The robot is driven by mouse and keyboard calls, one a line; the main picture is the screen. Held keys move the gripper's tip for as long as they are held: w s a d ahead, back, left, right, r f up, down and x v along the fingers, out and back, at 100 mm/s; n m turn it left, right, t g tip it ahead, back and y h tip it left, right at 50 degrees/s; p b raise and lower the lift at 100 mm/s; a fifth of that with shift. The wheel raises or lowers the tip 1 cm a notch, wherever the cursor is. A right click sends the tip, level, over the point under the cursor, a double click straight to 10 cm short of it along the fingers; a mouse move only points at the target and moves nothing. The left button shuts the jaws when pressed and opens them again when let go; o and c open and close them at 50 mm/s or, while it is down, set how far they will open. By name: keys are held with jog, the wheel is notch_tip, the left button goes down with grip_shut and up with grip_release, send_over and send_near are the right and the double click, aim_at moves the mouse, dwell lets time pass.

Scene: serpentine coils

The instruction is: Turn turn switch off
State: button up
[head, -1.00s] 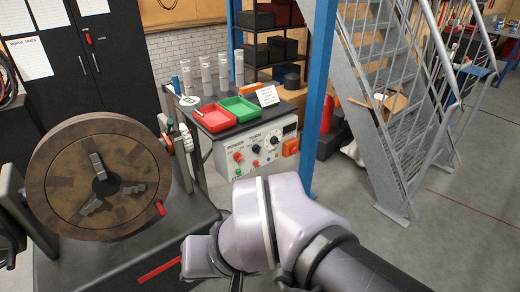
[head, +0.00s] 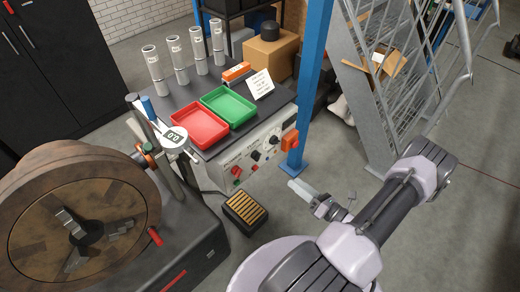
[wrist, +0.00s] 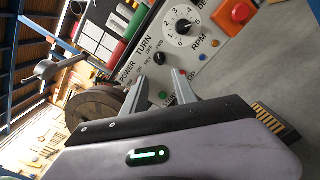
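The turn switch is a small black knob under the label TURN on the grey control panel (wrist: 231,58). In the wrist view the knob (wrist: 160,58) shows just beyond and between the fingertips; in the head view it (head: 256,156) is small, and its pointer is too small to read. My gripper (wrist: 161,76) is open and empty, its two fingers pointing toward the panel. In the head view my gripper (head: 293,185) is in front of the panel, low and to the right, apart from it. Contact with the knob does not show.
A white RPM dial (wrist: 184,27) and an orange box (head: 290,140) sit on the panel. Red (head: 200,126) and green (head: 229,106) trays stand on top. A blue post (head: 308,90) rises behind the gripper. A large brown wheel (head: 80,215) stands left; a slatted black box (head: 245,208) lies below.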

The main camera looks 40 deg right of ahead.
aim_at(260, 157)
jog(key=w+b, duration=0.1)
jog(key=w, duration=0.4)
jog(key=w+a, duration=0.1)
jog(key=w, duration=0.4)
jog(key=w+b, duration=0.1)
jog(key=w, duration=0.4)
jog(key=shift+w+a+b, duration=0.3)
jog(key=shift+w+b, duration=0.05)
grip_shut()
